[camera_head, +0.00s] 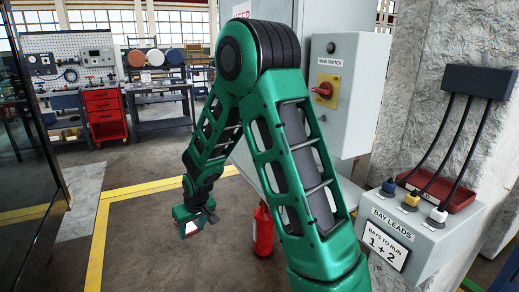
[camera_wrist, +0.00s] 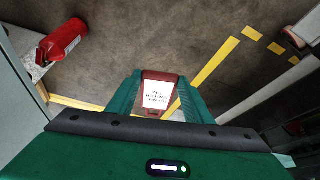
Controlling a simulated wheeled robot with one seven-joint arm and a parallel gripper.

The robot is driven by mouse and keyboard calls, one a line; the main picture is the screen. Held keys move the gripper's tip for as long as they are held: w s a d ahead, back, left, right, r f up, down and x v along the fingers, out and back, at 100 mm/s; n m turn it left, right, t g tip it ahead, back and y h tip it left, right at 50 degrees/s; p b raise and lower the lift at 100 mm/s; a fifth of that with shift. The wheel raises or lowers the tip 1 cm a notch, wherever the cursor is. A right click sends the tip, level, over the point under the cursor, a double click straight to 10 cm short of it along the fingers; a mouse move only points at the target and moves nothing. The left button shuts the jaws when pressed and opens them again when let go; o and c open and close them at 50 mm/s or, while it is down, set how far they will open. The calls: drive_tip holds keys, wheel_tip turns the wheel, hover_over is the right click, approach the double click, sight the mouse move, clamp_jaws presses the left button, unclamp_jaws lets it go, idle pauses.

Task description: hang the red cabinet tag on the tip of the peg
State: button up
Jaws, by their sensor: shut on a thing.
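The red cabinet tag (camera_wrist: 157,92) has a white label with dark print, too small to read surely. In the wrist view it sits between the two green fingers of my gripper (camera_wrist: 158,100), which is shut on it. In the head view my gripper (camera_head: 194,220) hangs low over the floor, left of centre, with the tag (camera_head: 190,229) showing small at its end. I cannot make out the peg in either view.
A grey cabinet with a red main switch (camera_head: 324,90) stands behind my arm. A red extinguisher (camera_head: 263,230) stands on the floor and shows in the wrist view (camera_wrist: 62,40). The bay leads box (camera_head: 412,222) is at right. Open floor lies left of my gripper.

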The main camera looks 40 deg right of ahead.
drive_tip(key=shift+w+a, duration=0.15)
drive_tip(key=shift+w, duration=0.3)
